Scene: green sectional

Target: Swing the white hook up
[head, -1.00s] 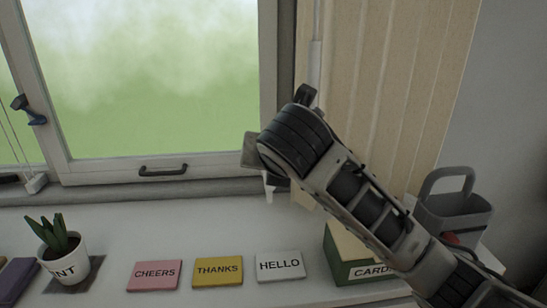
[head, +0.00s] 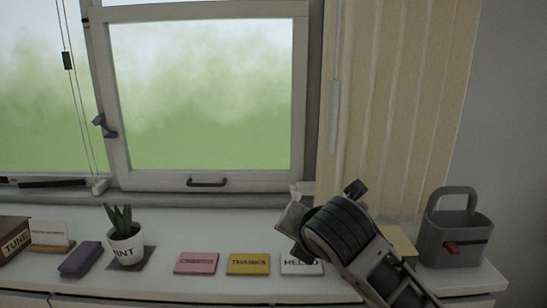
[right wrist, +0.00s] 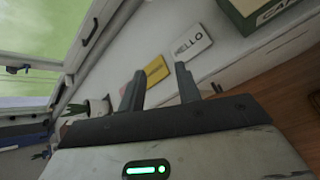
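A small white piece (head: 297,189), perhaps the white hook, shows at the window's lower right corner in the head view. It is partly hidden behind my right gripper, so its pose is unclear. My right arm comes in from the lower right, and its gripper (head: 291,216) is just below and in front of this piece, with the fingers hidden. In the right wrist view the two dark fingers (right wrist: 158,70) stand apart with nothing between them. The white hook cannot be made out there. My left gripper is not in view.
A window sash with a dark pull (head: 207,183) stands behind the white counter. On it are pink (head: 196,264), yellow (head: 248,264) and HELLO cards (head: 301,269), a potted plant (head: 125,245) and a grey caddy (head: 457,240). A blind wand (head: 333,115) hangs at right.

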